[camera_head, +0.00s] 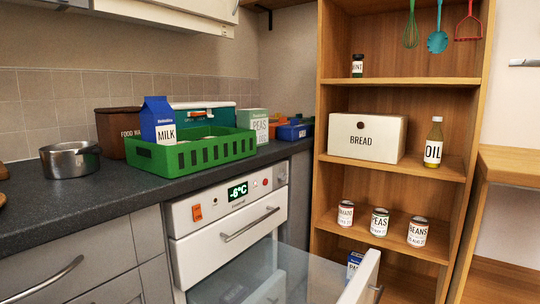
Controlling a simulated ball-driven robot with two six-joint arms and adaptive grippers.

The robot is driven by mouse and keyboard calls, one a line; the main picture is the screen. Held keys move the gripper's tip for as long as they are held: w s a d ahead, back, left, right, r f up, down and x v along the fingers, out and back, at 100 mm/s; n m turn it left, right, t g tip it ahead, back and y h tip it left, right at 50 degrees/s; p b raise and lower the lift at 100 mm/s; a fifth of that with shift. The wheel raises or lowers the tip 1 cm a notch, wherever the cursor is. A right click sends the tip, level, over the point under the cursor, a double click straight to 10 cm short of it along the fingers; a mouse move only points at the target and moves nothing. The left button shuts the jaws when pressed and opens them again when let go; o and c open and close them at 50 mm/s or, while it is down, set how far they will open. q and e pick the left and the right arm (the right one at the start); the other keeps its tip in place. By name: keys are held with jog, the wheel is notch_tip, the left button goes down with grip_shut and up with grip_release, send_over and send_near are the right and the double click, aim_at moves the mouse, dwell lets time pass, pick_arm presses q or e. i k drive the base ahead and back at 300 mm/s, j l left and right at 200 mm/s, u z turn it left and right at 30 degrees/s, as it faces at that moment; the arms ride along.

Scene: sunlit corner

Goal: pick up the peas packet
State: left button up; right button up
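A pale green and white packet lettered PEAS (253,124) stands upright on the dark counter, behind the right end of the green crate (190,158). The crate hides its lower part. A can also lettered PEAS (379,222) stands on a shelf of the wooden unit, between two other cans. Neither of my grippers shows in the head view.
A blue and white MILK carton (158,122) stands at the crate. A steel pot (70,160) and a brown bin (115,131) are to the left. Below, a white appliance reading -6°C (238,192) has an open, see-through front part (310,262) jutting out, its contents unclear.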

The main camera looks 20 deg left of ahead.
aim_at(258, 119)
jog(key=i+l+u, duration=0.15)
jog(key=u, duration=1.55)
jog(key=l+u, duration=0.65)
jog(key=l, duration=0.15)
jog(key=k+l+u, duration=0.15)
jog(key=l+u, duration=0.15)
jog(key=k+l+u, duration=0.15)
jog(key=l+u, duration=0.2)
jog(key=l, duration=0.1)
